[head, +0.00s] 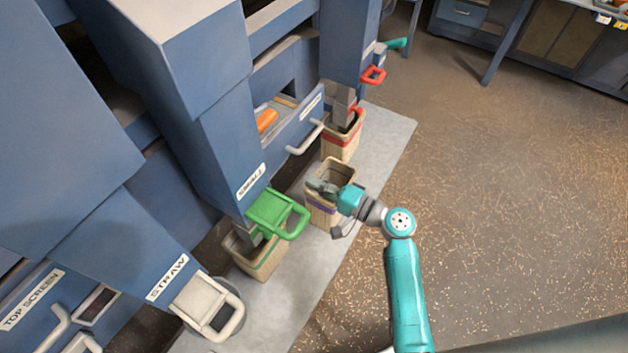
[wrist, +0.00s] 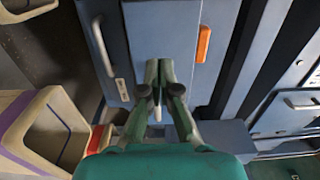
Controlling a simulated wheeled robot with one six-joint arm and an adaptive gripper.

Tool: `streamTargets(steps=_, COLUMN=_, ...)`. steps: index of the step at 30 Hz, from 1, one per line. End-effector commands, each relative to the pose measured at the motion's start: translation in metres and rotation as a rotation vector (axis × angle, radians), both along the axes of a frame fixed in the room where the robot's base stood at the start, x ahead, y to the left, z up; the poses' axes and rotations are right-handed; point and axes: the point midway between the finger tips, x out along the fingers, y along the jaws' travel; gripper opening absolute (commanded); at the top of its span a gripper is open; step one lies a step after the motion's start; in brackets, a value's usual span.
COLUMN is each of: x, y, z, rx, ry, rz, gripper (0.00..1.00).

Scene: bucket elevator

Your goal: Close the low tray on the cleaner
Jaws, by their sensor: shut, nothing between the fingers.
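The low tray (head: 312,124) is a blue drawer in the cleaner (head: 215,150). It has a white bar handle (head: 305,138) and a small label, and it stands out from the cleaner with its inside partly visible. An orange thing (head: 266,120) shows at its left end. My gripper (head: 318,187) is shut and empty, in front of and below the tray, over a purple-banded bin. In the wrist view, the closed fingers (wrist: 158,72) point toward blue panelling, with the tray's handle (wrist: 103,48) to their left and the orange thing (wrist: 203,44) to their right. I cannot tell whether they touch anything.
The purple-banded bin (head: 321,213) stands beneath my gripper. A red-banded bin (head: 341,145) stands behind it, and another bin (head: 258,262) sits under the green-handled gate (head: 275,214). A red handle (head: 373,75) juts out farther back. The floor (head: 500,200) to the right is clear.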

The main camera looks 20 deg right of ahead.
Motion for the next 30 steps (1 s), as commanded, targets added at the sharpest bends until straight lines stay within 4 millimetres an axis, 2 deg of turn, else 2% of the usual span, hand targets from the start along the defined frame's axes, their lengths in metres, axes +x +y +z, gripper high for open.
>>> streamTargets(steps=9, x=0.049, y=0.037, z=0.000, rx=-0.001, ry=0.000, rz=0.003, gripper=0.00)
streamTargets(steps=15, x=0.074, y=0.055, z=0.000, rx=-0.001, ry=-0.001, rz=0.001, gripper=0.00)
streamTargets(steps=21, x=0.088, y=0.064, z=0.000, rx=-0.001, ry=0.001, rz=-0.001, gripper=0.00)
streamTargets(steps=30, x=0.090, y=0.066, z=-0.001, rx=-0.001, ry=0.002, rz=-0.001, gripper=0.00)
